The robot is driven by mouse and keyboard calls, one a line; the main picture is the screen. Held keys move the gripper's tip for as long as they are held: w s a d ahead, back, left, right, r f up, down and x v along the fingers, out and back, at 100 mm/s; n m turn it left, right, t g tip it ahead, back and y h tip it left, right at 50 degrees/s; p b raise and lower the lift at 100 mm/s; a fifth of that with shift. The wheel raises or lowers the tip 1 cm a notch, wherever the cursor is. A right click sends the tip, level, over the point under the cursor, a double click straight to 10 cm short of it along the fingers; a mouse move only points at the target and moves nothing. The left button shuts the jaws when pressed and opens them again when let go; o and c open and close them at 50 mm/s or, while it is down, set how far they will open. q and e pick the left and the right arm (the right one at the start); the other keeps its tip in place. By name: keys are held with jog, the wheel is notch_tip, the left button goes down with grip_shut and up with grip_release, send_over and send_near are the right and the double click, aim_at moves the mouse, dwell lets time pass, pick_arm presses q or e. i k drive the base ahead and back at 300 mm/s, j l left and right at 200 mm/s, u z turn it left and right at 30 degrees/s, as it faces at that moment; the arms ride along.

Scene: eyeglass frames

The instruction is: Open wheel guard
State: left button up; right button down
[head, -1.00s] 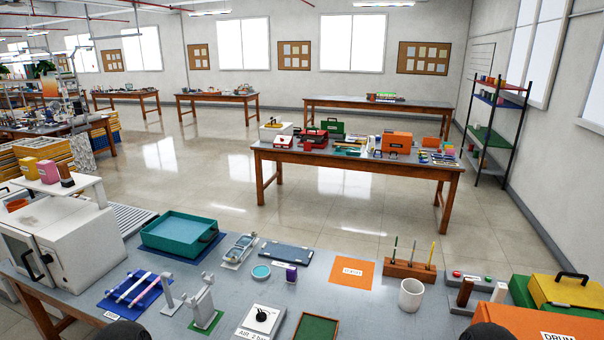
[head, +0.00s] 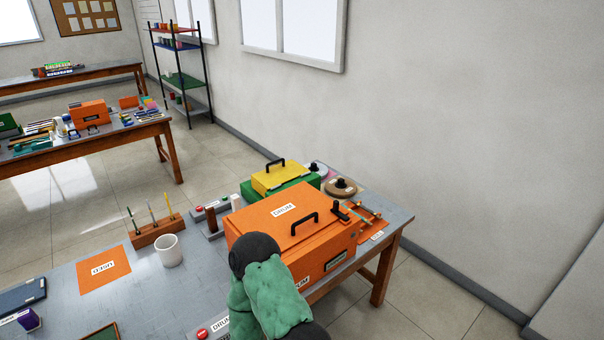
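No part is clearly labelled as the wheel guard in the head view. A large orange box (head: 262,228) marked DRUM stands at the table's right end, with a black handle (head: 305,219) on its closed top. Behind it a yellow cover (head: 268,178) with a black handle sits shut on a green base (head: 228,191). Which one is the guard I cannot tell. My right arm, in a green sleeve with a dark round joint, stands in front of the orange box and hides part of its front. Neither gripper shows.
Two round discs with black knobs, one brown (head: 342,189) and one grey (head: 313,167), lie behind the orange box. A white mug (head: 169,250), a wooden pen block (head: 157,231) and an orange mat (head: 104,269) lie to the left. A wall is beyond the table.

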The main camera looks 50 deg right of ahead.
aim_at(262, 181)
jog(key=z, duration=1.5)
jog(key=l+u, duration=0.4)
jog(key=l, duration=1.65)
